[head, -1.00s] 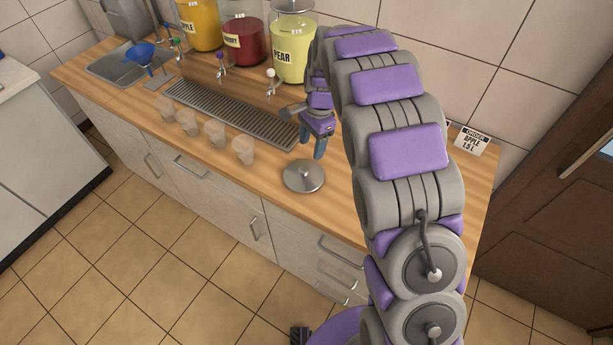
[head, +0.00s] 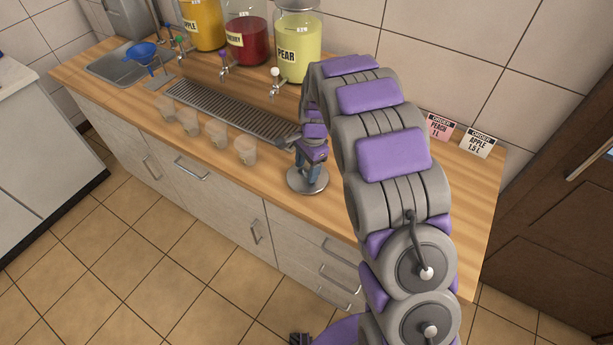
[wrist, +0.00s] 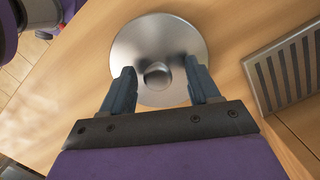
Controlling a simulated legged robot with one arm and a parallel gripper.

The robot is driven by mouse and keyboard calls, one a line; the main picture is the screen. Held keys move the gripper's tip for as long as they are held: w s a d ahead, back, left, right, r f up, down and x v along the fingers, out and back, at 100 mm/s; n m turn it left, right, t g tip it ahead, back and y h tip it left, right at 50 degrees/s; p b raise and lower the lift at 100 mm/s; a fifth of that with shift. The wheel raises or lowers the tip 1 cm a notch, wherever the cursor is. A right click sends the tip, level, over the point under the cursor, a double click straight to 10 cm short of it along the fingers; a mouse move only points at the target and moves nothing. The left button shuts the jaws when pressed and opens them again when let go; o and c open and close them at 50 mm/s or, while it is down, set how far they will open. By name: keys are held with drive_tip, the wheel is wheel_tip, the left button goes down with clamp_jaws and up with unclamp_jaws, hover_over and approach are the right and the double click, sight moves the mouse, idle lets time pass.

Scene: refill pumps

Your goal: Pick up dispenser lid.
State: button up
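The dispenser lid (head: 307,181) is a round, brushed-metal disc with a small knob in its middle. It lies flat on the wooden counter, to the right of the cups in the head view. My gripper (head: 308,170) points down just above the lid and hides part of it. In the wrist view the lid (wrist: 158,52) lies in front of my gripper (wrist: 161,84). The two fingers are open, one on each side of the knob (wrist: 157,75), with a gap to it on both sides.
A metal drip grate (head: 225,110) lies beyond the lid, with several clear cups (head: 216,134) along its front. Order cards (head: 478,145) stand at the right, and a blue funnel (head: 142,54) is by the sink.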

drive_tip(key=c, duration=0.3)
drive_tip(key=shift+d, duration=0.35)
drive_tip(key=c, duration=0.6)
drive_tip(key=shift+a, duration=0.1)
clamp_jaws()
drive_tip(key=shift+a, duration=0.1)
drive_tip(key=shift+a+r, duration=0.1)
